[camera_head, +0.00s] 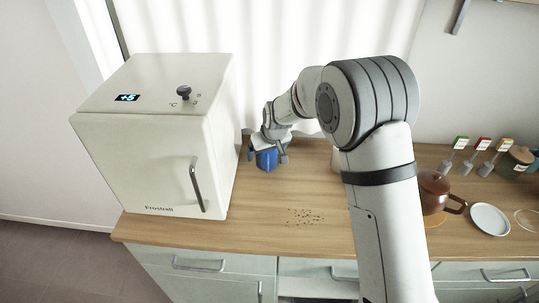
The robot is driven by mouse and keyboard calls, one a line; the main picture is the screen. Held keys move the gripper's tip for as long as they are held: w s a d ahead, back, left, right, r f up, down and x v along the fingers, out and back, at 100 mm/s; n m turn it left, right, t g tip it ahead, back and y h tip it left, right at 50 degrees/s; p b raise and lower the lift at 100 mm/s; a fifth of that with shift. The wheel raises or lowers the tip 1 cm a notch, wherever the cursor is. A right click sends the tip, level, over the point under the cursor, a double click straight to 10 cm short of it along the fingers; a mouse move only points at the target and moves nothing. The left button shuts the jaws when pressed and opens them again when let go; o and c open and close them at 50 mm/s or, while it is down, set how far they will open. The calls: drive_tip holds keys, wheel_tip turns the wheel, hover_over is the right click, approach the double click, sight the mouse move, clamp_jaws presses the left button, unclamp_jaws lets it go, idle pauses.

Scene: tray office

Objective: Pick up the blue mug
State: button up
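The blue mug (266,159) stands on the wooden counter, toward the back, just right of the white fridge box. My gripper (267,148) is directly over the mug, with its fingers reaching down around or beside it. One finger shows at the mug's right side. The gripper covers the mug's upper part, so its rim and handle are hidden. I cannot tell whether the fingers touch the mug or are closed on it.
The white fridge box (150,140) stands close on the left. Dark crumbs (305,217) lie on the counter (270,200). A brown pot (436,191), a white plate (489,219), a jar (517,160) and several tagged holders (465,156) stand at the right. The front middle is otherwise clear.

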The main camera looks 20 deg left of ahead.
drive_tip(key=shift+c, duration=0.2)
drive_tip(key=shift+r, duration=0.1)
drive_tip(key=c, duration=1.2)
drive_tip(key=shift+c, duration=0.2)
